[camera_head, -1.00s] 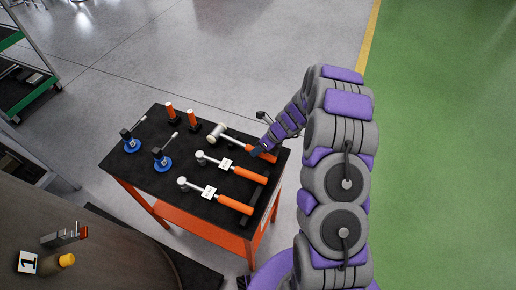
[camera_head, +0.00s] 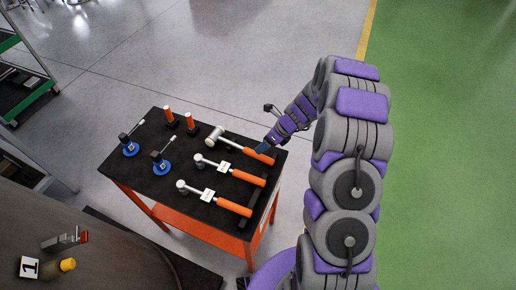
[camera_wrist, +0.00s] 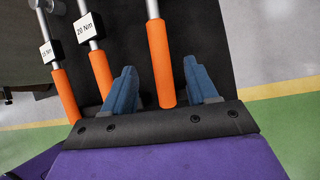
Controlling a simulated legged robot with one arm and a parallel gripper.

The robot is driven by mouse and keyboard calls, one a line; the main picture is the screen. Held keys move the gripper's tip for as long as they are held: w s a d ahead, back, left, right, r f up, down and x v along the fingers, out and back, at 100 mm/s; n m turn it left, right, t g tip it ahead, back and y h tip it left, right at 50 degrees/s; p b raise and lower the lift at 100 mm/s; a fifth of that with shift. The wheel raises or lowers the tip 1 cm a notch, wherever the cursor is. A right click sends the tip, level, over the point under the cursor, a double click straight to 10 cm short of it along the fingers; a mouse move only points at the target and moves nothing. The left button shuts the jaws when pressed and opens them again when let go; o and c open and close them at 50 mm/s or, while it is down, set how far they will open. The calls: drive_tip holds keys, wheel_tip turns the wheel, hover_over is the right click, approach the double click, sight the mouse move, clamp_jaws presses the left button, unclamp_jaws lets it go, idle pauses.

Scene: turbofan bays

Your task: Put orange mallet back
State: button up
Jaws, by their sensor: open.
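The orange mallet, with a pale head and an orange handle (camera_head: 259,156), lies flat on the black top of the tool cart (camera_head: 150,175), at the far side of a row of orange-handled tools. My gripper (camera_head: 263,147) is at the handle's right part, near the cart's right edge. In the wrist view the blue fingers of my gripper (camera_wrist: 160,68) are open, one on each side of the mallet's orange handle (camera_wrist: 160,62), with visible gaps. The mallet's head is outside the wrist view.
Two torque wrenches with orange handles (camera_head: 249,178) (camera_head: 235,207) lie beside the mallet. Beyond the cart's right edge is open floor.

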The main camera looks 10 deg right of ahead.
drive_tip(key=p+v, duration=0.1)
drive_tip(key=v, duration=1)
drive_tip(key=s+a+r+n+g+h+b, duration=0.1)
drive_tip(key=s+a+r+n, duration=0.5)
drive_tip(key=s, duration=0.3)
drive_tip(key=s+a+r+n+g+h+b, duration=0.1)
drive_tip(key=s+a+r+n+g, duration=0.1)
drive_tip(key=s+a+r+n, duration=0.45)
drive_tip(key=s+d+n+h+b, duration=0.1)
drive_tip(key=s+d+n+h, duration=0.1)
drive_tip(key=s+n, duration=0.5)
drive_tip(key=s+d+n+h+b, duration=0.1)
drive_tip(key=s+n, duration=0.6)
drive_tip(key=s, duration=0.8)
drive_tip(key=shift+d+r+n+g+h, duration=0.25)
drive_tip(key=shift+d+n+g+h, duration=0.1)
drive_tip(key=shift+d+h, duration=0.35)
